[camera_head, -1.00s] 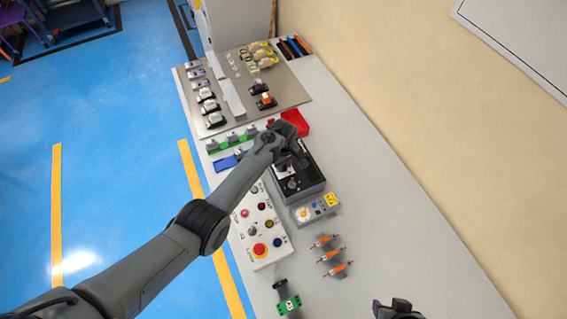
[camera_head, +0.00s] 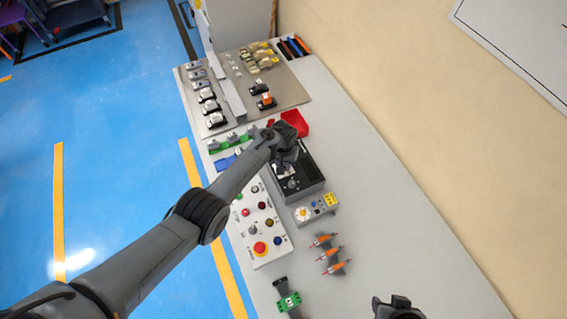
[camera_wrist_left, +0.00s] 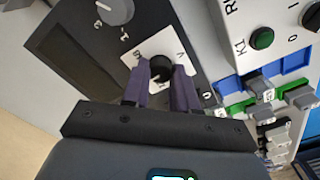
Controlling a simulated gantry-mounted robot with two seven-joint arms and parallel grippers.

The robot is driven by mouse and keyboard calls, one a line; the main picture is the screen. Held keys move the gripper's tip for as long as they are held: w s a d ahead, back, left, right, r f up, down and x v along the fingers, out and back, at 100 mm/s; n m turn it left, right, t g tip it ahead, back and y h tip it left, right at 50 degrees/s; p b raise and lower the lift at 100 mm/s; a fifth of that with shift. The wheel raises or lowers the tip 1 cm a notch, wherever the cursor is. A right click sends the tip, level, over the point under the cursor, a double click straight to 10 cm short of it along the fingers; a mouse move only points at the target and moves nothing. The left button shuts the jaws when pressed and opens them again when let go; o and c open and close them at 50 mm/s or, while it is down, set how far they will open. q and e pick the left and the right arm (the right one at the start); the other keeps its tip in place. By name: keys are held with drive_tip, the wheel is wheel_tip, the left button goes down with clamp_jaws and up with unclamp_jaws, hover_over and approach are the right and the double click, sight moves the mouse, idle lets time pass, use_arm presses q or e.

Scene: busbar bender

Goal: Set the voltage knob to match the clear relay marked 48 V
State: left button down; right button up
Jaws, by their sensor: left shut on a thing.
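My left gripper (camera_head: 284,160) is over the black box (camera_head: 309,178) in the head view. The left wrist view shows its two fingers (camera_wrist_left: 163,85) shut on a black knob (camera_wrist_left: 161,67). The knob sits on a white plate with a "V" mark; the fingers hide part of the plate and I cannot read the setting. A second, grey knob (camera_wrist_left: 115,11) with numbers around it is on the same box. Several relays, including pale ones (camera_head: 264,62), stand on the metal board; I cannot make out the 48 V marking. My right gripper (camera_head: 397,308) is at the bottom edge, apart from everything.
A grey meter-like unit (camera_head: 315,208) and orange-tipped parts (camera_head: 330,254) are nearer. A red bin (camera_head: 295,122) and metal board (camera_head: 286,91) lie beyond. The table's right side is clear.

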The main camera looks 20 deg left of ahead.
use_arm(q)
drive_tip(key=m, duration=0.6)
drive_tip(key=shift+m, duration=0.3)
drive_tip(key=m+b, duration=0.1)
drive_tip(key=m, duration=0.3)
drive_tip(key=shift+m, duration=1)
drive_tip(key=c, duration=0.9)
unclamp_jaws()
